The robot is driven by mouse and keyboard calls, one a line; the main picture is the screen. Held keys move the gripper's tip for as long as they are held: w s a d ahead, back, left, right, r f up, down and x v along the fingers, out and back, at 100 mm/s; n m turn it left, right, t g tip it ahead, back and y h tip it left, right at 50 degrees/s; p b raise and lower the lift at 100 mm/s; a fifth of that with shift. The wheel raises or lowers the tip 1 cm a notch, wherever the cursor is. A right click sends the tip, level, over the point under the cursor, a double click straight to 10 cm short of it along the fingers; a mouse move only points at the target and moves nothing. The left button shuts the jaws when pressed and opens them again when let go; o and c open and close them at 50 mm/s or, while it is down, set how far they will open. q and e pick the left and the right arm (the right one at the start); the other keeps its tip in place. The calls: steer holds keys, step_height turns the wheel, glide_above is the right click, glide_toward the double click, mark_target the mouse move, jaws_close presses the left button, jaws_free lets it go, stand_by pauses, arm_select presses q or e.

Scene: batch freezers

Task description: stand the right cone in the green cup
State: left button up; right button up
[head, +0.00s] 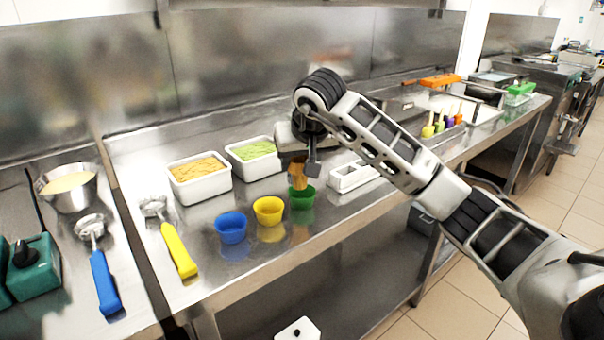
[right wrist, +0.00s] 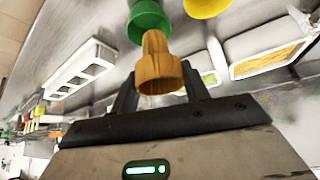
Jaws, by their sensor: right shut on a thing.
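The orange-brown cone (head: 297,172) is upright with its narrow end down, at the mouth of the green cup (head: 301,201). My right gripper (head: 311,168) is shut on it from the far right side. The right wrist view shows the cone (right wrist: 160,62) between the dark fingers, its wide open end nearer the camera. The green cup (right wrist: 148,20) lies just beyond its narrow end. I cannot tell whether the tip is inside the cup or just above it. My left gripper is not in view.
A yellow cup (head: 268,211) and a blue cup (head: 231,228) stand left of the green one. A white slotted holder (head: 353,176) is to its right. Tubs of orange (head: 199,181) and green (head: 253,160) ice cream stand behind. A yellow-handled scoop (head: 178,250) lies left.

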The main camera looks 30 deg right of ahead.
mark_target(302, 177)
steer(key=f, duration=0.3)
steer(key=shift+w+d+f+p, duration=0.15)
steer(key=shift+w+d+p, duration=0.05)
steer(key=shift+d+p, duration=0.15)
steer(key=shift+f, duration=0.4)
steer(key=shift+f, duration=0.35)
steer(key=o, duration=0.9)
steer(key=shift+o, duration=0.2)
steer(key=shift+r, duration=0.1)
